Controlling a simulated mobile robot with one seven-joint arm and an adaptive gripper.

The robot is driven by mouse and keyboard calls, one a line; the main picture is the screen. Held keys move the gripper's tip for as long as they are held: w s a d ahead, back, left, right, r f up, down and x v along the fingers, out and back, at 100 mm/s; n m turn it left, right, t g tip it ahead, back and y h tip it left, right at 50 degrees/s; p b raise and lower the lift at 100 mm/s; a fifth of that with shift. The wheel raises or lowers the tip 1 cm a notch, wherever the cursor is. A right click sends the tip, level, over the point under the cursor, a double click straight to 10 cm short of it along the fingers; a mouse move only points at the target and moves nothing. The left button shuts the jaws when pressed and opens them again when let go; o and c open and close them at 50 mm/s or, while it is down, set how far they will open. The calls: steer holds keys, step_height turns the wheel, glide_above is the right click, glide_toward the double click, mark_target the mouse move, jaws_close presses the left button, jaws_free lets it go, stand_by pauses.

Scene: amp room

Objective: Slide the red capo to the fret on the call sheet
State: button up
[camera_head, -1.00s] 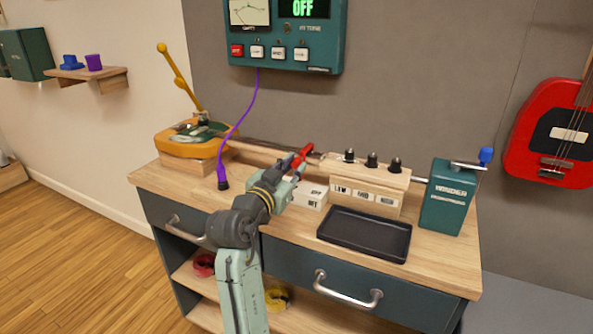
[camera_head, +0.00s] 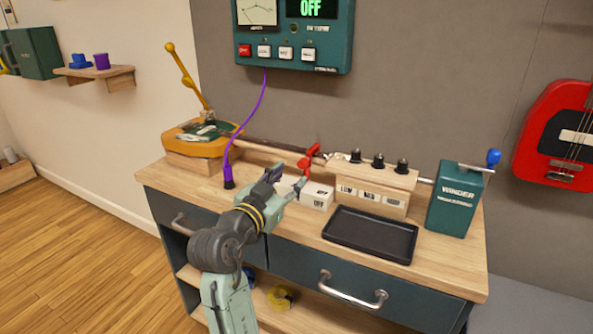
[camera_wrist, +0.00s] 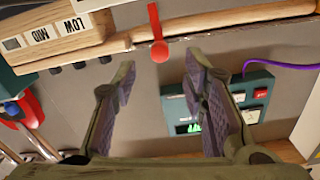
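The red capo (camera_head: 309,160) sits on the long wooden neck (camera_head: 262,149) near its right end, beside the wooden block. In the wrist view the red capo (camera_wrist: 157,35) hangs across the neck's edge (camera_wrist: 215,27), its round end towards my gripper. My gripper (camera_head: 285,180) is in front of the neck, a little left of and below the capo. In the wrist view my gripper (camera_wrist: 159,68) is open and empty, with the capo beyond and roughly between its fingertips, apart from them. Fret marks are too small to tell. I cannot make out a call sheet.
A purple cable (camera_head: 246,120) hangs left of my gripper. A green winder box (camera_head: 455,199) stands at the right.

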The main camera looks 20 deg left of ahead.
steer(key=s, duration=0.6)
stand_by(0.3)
